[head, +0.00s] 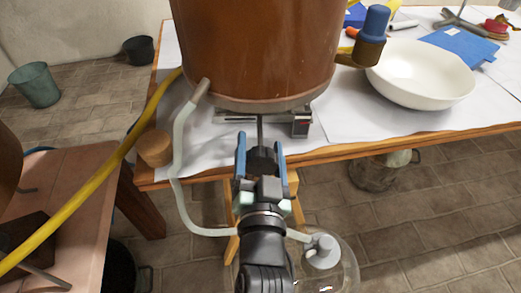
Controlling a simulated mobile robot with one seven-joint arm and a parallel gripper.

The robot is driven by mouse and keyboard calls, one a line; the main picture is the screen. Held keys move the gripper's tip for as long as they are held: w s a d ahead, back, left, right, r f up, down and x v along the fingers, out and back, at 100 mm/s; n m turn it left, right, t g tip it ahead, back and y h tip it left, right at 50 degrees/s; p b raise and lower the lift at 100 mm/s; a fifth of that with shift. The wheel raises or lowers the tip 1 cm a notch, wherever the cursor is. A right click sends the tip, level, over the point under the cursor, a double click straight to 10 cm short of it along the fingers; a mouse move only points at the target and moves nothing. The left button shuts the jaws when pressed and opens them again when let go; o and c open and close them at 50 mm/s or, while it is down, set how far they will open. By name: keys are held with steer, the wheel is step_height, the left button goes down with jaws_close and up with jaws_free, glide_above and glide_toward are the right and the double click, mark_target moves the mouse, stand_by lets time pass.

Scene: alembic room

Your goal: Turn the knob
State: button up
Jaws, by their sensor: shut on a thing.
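A dark knob (262,158) sits on the end of a thin rod that comes from under the large copper-brown vessel (255,45). My gripper (261,143) reaches forward from the bottom of the head view, with one blue-lined finger on each side of the knob. It is shut on the knob. The exact finger contact is too small to make out, and the knob's markings, if any, do not show. A metal stand (301,122) with a small dark block shows under the vessel.
The table (440,130) is covered in white paper. A white bowl (418,74) stands at right. A yellow hose (95,190) and a pale tube (181,150) run left of my gripper. A cork (155,147) lies near the table edge. A glass flask (340,265) is below.

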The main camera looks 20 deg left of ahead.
steer(key=shift+n, duration=0.4)
steer(key=o, duration=1.3)
steer(key=shift+v, duration=6.45)
